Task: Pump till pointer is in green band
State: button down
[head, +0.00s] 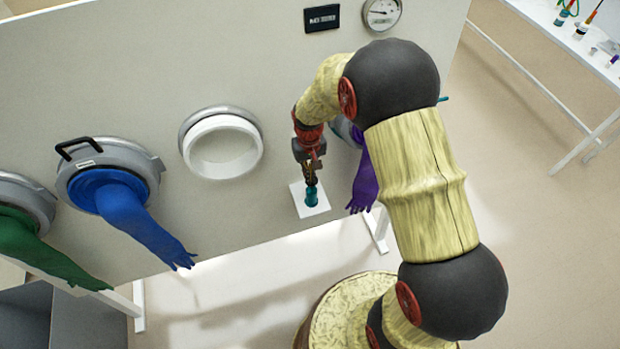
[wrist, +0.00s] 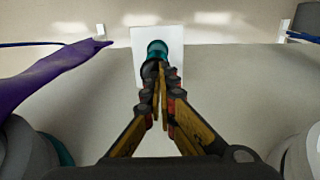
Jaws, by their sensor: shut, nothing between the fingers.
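A round dial gauge (head: 382,13) is fixed high on the panel; its face is too small for me to read the green band, and I cannot tell whether the pointer is in it. A teal pump bulb (head: 311,196) is on a white plate (head: 298,203) low on the panel. My gripper (head: 309,178) is shut and empty, with its fingertips right at the bulb. In the wrist view the closed fingertips (wrist: 160,70) lie in front of the teal bulb (wrist: 157,49) and hide part of it; I cannot tell whether they touch.
A purple glove (head: 364,180) hangs close to the right of my gripper. A white ring port (head: 222,147), a blue glove (head: 130,210) and a green glove (head: 45,255) are to the left. A side table (head: 560,30) stands far right.

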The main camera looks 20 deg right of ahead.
notch_tip(320, 180, up, 10)
jog(key=b, duration=0.1)
jog(key=shift+w, duration=0.1)
dwell(1.2)
jog(key=r+p, duration=0.2)
jog(key=r, duration=0.1)
jog(key=s+r+p, duration=0.1)
jog(key=shift+d+r, duration=0.25)
jog(key=shift+f, duration=0.15)
notch_tip(320, 180, down, 14)
jog(key=shift+r+p, duration=0.1)
jog(key=shift+p, duration=1)
